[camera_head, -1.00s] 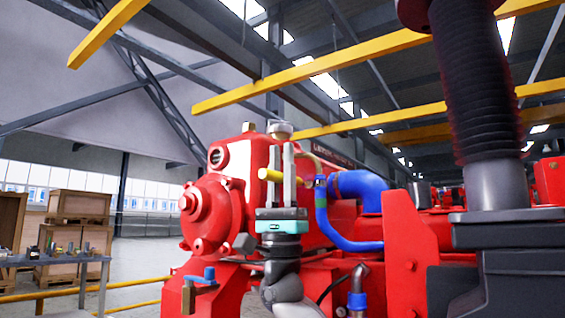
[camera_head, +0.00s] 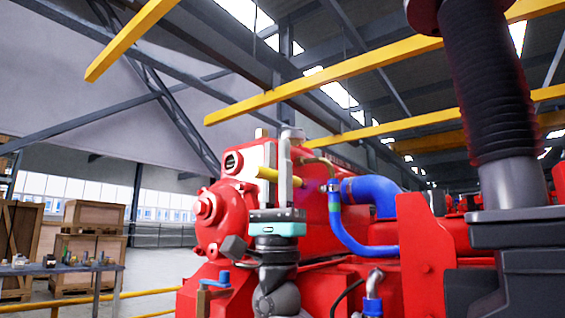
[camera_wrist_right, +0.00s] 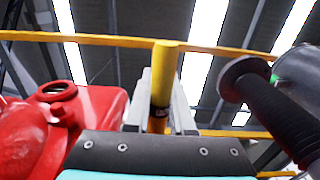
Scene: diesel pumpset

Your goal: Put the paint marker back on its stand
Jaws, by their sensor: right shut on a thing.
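The paint marker looks like a yellow cylinder (camera_head: 267,173). My right gripper (camera_head: 282,152) points upward in front of the red engine and is shut on the marker, which sticks out sideways from the fingers. In the right wrist view the yellow marker (camera_wrist_right: 164,72) stands out between the two grey fingers, with a dark band low on it. I cannot make out a marker stand in either view. My left gripper is not in view.
The red pumpset (camera_head: 222,215) with a blue hose (camera_head: 372,190) fills the middle and right. A black bellows pipe (camera_head: 490,90) rises at right. A table (camera_head: 105,269) with several small items stands at left, before wooden crates (camera_head: 92,215). A yellow rail (camera_head: 150,297) runs low.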

